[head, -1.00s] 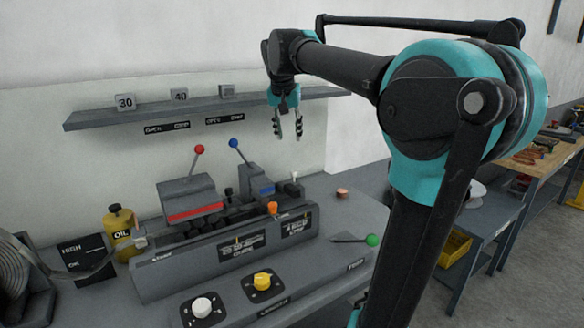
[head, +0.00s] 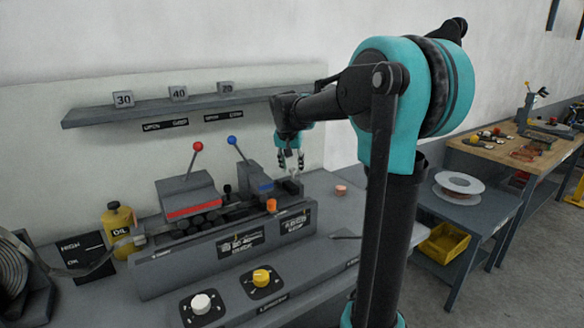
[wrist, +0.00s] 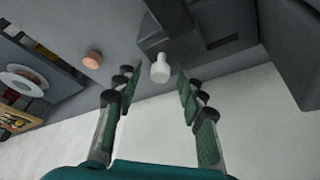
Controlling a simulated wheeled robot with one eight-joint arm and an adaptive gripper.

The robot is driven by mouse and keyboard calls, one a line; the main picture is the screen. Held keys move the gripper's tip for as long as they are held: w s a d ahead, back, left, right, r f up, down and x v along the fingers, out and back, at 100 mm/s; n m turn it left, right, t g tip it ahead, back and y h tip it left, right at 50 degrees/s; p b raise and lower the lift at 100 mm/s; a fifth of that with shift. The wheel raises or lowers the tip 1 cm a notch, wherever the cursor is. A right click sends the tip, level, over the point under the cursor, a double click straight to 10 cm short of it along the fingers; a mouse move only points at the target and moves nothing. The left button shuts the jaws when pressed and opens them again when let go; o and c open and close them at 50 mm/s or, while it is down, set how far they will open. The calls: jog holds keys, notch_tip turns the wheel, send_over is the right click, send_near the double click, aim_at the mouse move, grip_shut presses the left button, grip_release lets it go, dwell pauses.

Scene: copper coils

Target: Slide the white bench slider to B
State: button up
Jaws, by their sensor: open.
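My gripper (head: 291,163) is open and empty, with teal housing and dark fingers. It hangs just above the right end of the bench machine in the head view. The white knob (wrist: 160,68) of a slider shows in the wrist view, between and slightly beyond the open fingertips (wrist: 155,82), apart from both pads. In the head view the knob is mostly hidden or too small to make out at the gripper. I cannot read a letter B in either view.
The machine carries a red-knobbed lever (head: 198,147), a blue-knobbed lever (head: 232,141) and an orange knob (head: 271,205). A copper-coloured disc (head: 341,190) lies to the right. The shelf (head: 195,108) with numbered blocks is behind. White (head: 201,304) and yellow (head: 262,277) dials are in front.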

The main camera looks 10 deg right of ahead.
jog(key=shift+f, duration=0.2)
grip_shut()
dwell(0.4)
